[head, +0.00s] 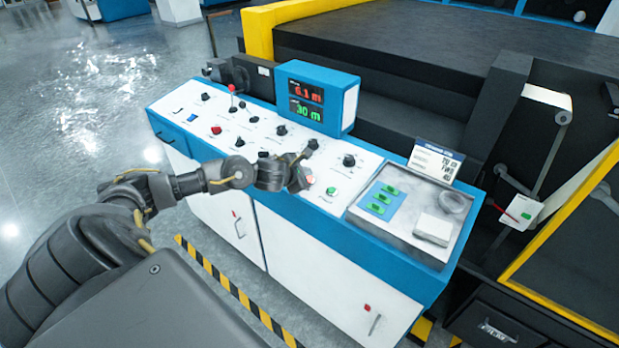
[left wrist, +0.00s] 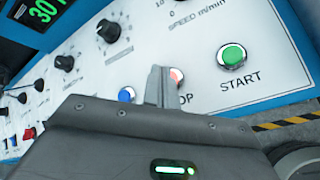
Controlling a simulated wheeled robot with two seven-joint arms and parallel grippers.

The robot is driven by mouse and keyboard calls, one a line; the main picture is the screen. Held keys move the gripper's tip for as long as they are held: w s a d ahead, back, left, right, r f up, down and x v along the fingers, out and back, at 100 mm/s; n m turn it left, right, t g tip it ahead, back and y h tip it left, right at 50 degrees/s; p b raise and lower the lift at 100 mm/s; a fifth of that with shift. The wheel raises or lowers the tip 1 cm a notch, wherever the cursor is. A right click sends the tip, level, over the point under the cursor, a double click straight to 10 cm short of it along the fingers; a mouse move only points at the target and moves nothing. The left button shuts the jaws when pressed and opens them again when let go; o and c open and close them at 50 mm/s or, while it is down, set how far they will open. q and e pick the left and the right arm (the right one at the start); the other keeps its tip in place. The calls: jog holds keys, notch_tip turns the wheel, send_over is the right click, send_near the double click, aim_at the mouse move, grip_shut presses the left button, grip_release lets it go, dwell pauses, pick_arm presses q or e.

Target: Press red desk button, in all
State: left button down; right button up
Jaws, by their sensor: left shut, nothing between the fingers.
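The red button (left wrist: 177,76) glows pale red on the white desk panel, partly hidden behind my fingers in the left wrist view. Its label is half covered; "OP" shows. In the head view only a small reddish part of the button (head: 310,179) shows beside the fingertips. My left gripper (head: 301,182) is shut and empty, right at the button; I cannot tell whether it touches. The closed fingers also show in the left wrist view (left wrist: 159,86). My right gripper is not in view.
A green START button (left wrist: 232,55) sits right of the red one, and a blue button (left wrist: 126,94) left of it. Several black knobs dot the panel. A blue display box (head: 318,98) stands behind. A grey tray (head: 400,240) with green-marked items lies to the right.

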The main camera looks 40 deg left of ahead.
pick_arm(q)
jog(key=shift+r, duration=0.1)
jog(key=r+p, duration=0.1)
jog(key=r, duration=0.1)
jog(key=s+r+p, duration=0.1)
jog(key=r+p, duration=0.1)
jog(key=shift+r, duration=0.35)
dwell(0.9)
